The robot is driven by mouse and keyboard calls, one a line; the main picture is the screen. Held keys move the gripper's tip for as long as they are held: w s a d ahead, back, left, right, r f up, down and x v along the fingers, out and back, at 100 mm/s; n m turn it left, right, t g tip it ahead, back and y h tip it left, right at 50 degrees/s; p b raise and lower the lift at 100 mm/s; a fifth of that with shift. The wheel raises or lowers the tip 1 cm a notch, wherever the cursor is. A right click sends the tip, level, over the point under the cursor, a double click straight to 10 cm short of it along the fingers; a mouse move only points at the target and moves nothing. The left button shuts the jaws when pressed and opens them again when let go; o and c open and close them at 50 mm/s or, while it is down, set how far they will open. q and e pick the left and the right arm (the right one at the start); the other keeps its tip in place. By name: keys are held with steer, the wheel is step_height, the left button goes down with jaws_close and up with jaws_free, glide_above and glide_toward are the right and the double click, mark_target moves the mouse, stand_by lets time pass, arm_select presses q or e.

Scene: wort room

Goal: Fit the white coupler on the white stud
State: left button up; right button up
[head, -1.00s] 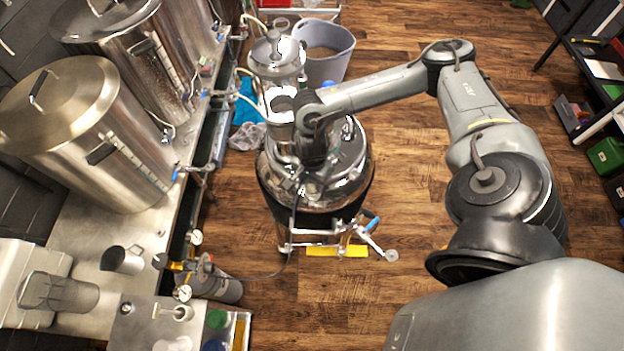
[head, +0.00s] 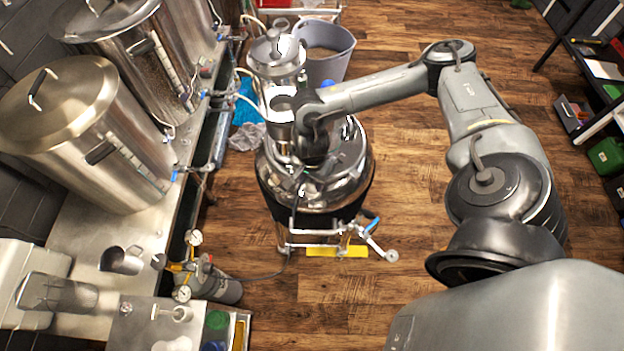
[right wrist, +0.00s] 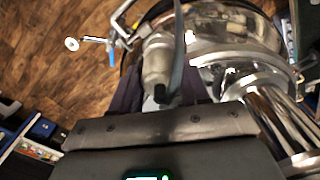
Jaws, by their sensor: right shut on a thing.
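My right gripper (head: 306,182) is low over the lid of the steel vessel (head: 345,180), mostly hidden by its own wrist in the head view. In the right wrist view the gripper (right wrist: 160,88) is shut on a pale cylinder (right wrist: 157,60), which appears to be the white coupler. A grey hose (right wrist: 179,40) with a black end runs past it. I cannot make out the white stud; it may be hidden by the gripper or the coupler. I cannot tell whether coupler and stud touch. My left gripper is not in view.
A tall steel canister (head: 276,60) and a grey bucket (head: 325,60) stand behind the vessel. A steel bench with large kettles (head: 90,130) lies left. A gas cylinder with gauges (head: 215,287) stands below it.

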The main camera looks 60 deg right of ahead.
steer(key=shift+f+b, duration=0.45)
steer(key=shift+f, duration=0.05)
steer(key=o, duration=0.8)
steer(key=shift+r+p, duration=0.35)
steer(key=shift+r, duration=0.1)
steer(key=shift+r+p, duration=2.05)
steer(key=shift+r, duration=0.95)
steer(key=shift+r+p, duration=1.35)
steer(key=shift+r, duration=0.75)
